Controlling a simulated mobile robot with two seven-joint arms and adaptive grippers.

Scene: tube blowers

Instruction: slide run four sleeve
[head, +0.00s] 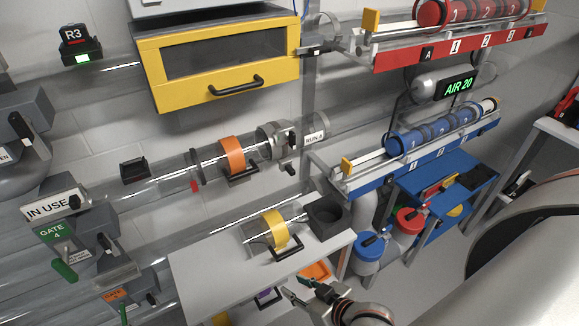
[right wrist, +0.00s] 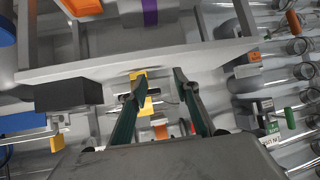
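A yellow band with a black handle (head: 275,230) sits around a short clear tube, beside a black block (head: 325,216) on the light grey bench. An orange band with a black handle (head: 232,155) sits around the clear tube of the run behind. I cannot tell which band is the run four sleeve. A green "GATE 4" sign (head: 53,233) is at the left, under an "IN USE" plate. My right gripper (head: 298,293) is open and empty, low in front of the bench. In the right wrist view, its fingers (right wrist: 158,82) are spread, with yellow showing beyond them. My left gripper is not in view.
The bench (head: 205,270) has orange and purple items on a level below. A yellow cabinet (head: 215,60) hangs above. Racks of red (head: 470,12) and blue (head: 440,130) cylinders stand at the right. Clear tubes cross the left side.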

